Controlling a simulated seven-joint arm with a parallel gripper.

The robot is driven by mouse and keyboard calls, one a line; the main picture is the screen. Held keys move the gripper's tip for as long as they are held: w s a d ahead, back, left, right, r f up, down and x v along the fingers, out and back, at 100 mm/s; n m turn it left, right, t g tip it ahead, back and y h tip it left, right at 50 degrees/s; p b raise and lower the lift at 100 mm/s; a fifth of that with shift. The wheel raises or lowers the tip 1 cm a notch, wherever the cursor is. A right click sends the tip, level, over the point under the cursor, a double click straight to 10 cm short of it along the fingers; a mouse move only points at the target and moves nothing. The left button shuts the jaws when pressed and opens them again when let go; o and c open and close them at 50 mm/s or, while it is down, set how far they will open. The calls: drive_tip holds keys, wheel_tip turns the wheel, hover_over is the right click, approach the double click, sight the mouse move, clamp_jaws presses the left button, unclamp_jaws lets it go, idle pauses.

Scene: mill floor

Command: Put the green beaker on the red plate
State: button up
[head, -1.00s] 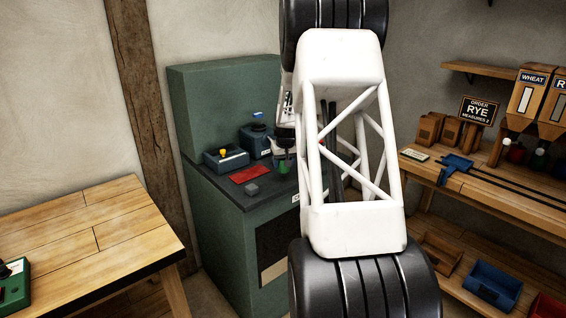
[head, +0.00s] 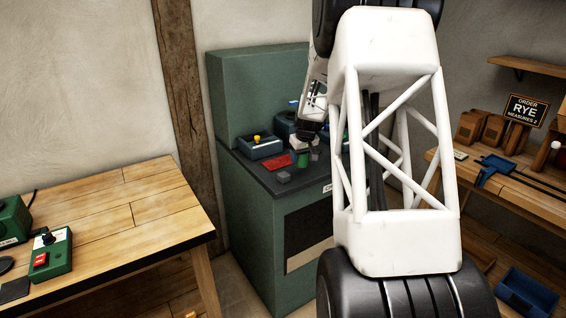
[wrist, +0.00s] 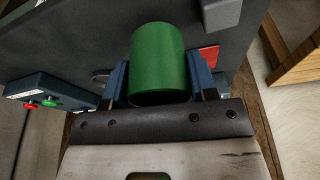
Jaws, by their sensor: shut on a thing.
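The green beaker (head: 302,159) is between the fingers of my gripper (head: 304,146), over the dark top of the green cabinet. In the wrist view the beaker (wrist: 158,62) fills the space between the blue fingertips of my gripper (wrist: 158,82), which is shut on it. The red plate (head: 277,161) lies on the cabinet top just left of the beaker in the head view. In the wrist view a part of the plate (wrist: 209,56) shows behind the right finger. I cannot tell how high the beaker is above the cabinet top.
A grey block (head: 284,177) sits in front of the plate. A blue box with a yellow knob (head: 262,150) stands behind it. A blue control box with red and green buttons (wrist: 48,92) shows in the wrist view. A wooden table (head: 110,220) is at the left.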

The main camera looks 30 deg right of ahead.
drive_tip(key=shift+s+a+n, duration=0.15)
drive_tip(key=shift+a+n, duration=0.55)
drive_tip(key=shift+a, duration=0.9)
drive_tip(key=shift+w+d+f, duration=0.25)
drive_tip(key=shift+w+d, duration=1)
drive_tip(key=shift+w, duration=1.1)
drive_tip(key=shift+w+d+f, duration=0.25)
drive_tip(key=shift+w+d, duration=1)
drive_tip(key=shift+w, duration=1.15)
drive_tip(key=shift+w+d+f, duration=0.25)
drive_tip(key=shift+w+d, duration=1)
drive_tip(key=shift+w, duration=1.1)
drive_tip(key=shift+f, duration=1.7)
drive_tip(key=shift+f, duration=0.1)
